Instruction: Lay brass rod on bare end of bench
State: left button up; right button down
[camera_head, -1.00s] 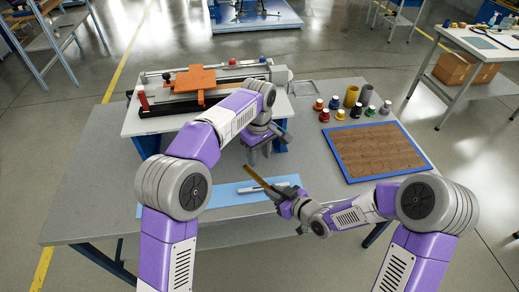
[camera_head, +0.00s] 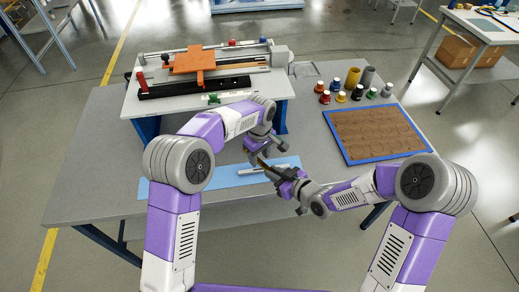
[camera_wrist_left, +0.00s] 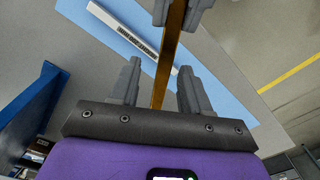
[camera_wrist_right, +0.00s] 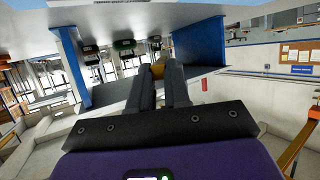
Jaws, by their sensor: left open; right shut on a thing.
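The brass rod (camera_head: 263,162) is held above the blue mat (camera_head: 205,188) near the middle of the grey bench (camera_head: 90,180). My right gripper (camera_head: 283,176) is shut on it; in the right wrist view a yellowish bit of rod (camera_wrist_right: 158,70) shows at the closed fingertips (camera_wrist_right: 161,80). My left gripper (camera_head: 254,156) is open close to the rod. In the left wrist view the rod (camera_wrist_left: 168,50) runs down from the right gripper's fingers to between the open left fingers (camera_wrist_left: 160,75). Whether it touches them I cannot tell.
A pale bar-like tool (camera_head: 250,171) lies on the mat. A raised white stand (camera_head: 185,100) carries a machine with an orange part (camera_head: 195,60). Several small pots (camera_head: 341,97) and a blue-framed brown board (camera_head: 375,135) occupy the right. The bench's left part is clear.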

pick_arm(q)
jog(key=shift+f, duration=0.1)
grip_shut()
pick_arm(e)
jog(key=c, duration=1.1)
grip_release()
jog(key=shift+o, duration=0.5)
